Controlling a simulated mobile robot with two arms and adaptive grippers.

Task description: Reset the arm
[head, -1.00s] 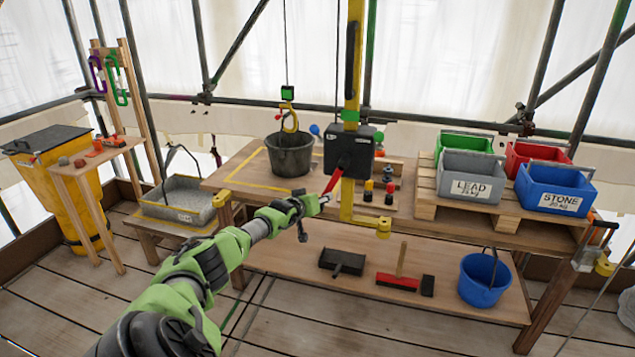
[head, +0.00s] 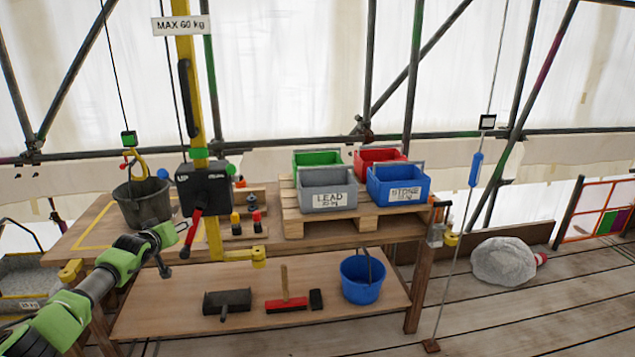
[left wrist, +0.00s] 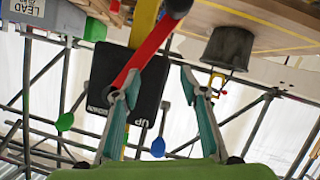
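My left gripper (head: 178,240) is in front of the control box (head: 204,189), close to the lower end of its red lever (head: 194,228). In the left wrist view, which shows the scene upside down, my left gripper (left wrist: 160,100) has its two fingers spread apart. The red lever (left wrist: 148,50) passes close by the tip of the left-hand finger, in front of the black box (left wrist: 128,84) marked UP. Nothing is held between the fingers; whether one touches the lever I cannot tell. My right gripper is not in view.
Grey LEAD (head: 328,190) and blue STONE (head: 398,186) bins stand on a pallet. A blue bucket (head: 361,281) is on the lower shelf.

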